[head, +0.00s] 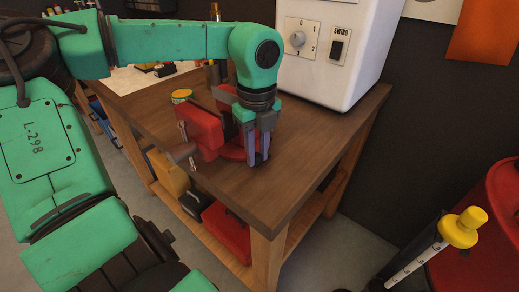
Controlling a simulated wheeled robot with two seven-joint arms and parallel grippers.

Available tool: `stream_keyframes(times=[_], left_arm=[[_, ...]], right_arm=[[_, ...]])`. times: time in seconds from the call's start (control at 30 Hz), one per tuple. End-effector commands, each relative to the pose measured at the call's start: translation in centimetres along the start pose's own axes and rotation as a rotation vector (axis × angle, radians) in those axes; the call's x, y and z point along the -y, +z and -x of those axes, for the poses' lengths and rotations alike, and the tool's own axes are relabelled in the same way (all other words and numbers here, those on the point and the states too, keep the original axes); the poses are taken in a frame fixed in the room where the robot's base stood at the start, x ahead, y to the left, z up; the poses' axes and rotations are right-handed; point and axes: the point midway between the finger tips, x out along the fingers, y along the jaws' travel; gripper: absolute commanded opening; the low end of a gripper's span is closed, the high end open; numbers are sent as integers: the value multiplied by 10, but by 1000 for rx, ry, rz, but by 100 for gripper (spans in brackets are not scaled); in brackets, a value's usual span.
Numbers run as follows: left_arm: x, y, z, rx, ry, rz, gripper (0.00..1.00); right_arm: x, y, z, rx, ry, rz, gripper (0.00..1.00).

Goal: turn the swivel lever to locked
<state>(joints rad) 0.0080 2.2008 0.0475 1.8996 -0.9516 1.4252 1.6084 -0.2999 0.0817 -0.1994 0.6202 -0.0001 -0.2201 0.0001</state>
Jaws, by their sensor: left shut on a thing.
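A red bench vise (203,130) sits on the wooden workbench near its front edge, with a grey screw and handle bar (183,153) facing front left. My left gripper (257,160) points down at the right side of the vise base. Its fingers are shut on a small part there, which fits the swivel lever. The fingers cover nearly all of the lever, so I cannot tell its angle or whether it is at locked. My right gripper is out of view.
A white machine (335,50) with a dial and a switch marked SWING stands on the workbench (290,135) behind the gripper. A small can (181,96) stands behind the vise. Boxes (228,232) fill the shelf below. The bench top right of the gripper is clear.

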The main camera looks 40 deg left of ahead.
Motion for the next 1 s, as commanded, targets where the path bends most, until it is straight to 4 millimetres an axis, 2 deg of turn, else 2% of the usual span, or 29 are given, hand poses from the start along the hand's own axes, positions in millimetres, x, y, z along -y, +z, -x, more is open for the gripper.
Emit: stream_keyframes(times=[0.1, 0.13, 0.2, 0.5, 0.63, 0.77, 1.0], left_arm=[[1, 1, 1, 4, -3, 1, 0], [1, 1, 1, 4, -3, 1, 30], [1, 1, 1, 4, -3, 2, 57], [0, 0, 1, 3, -2, 2, 57], [1, 1, 12, 5, -5, 3, 57], [1, 1, 44, 7, -7, 5, 57], [1, 1, 116, 6, -5, 4, 57]], right_arm=[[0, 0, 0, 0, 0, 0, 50], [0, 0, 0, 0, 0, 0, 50], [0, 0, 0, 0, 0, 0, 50], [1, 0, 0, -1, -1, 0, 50], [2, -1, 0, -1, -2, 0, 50], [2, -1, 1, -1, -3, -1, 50], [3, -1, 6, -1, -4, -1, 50]])
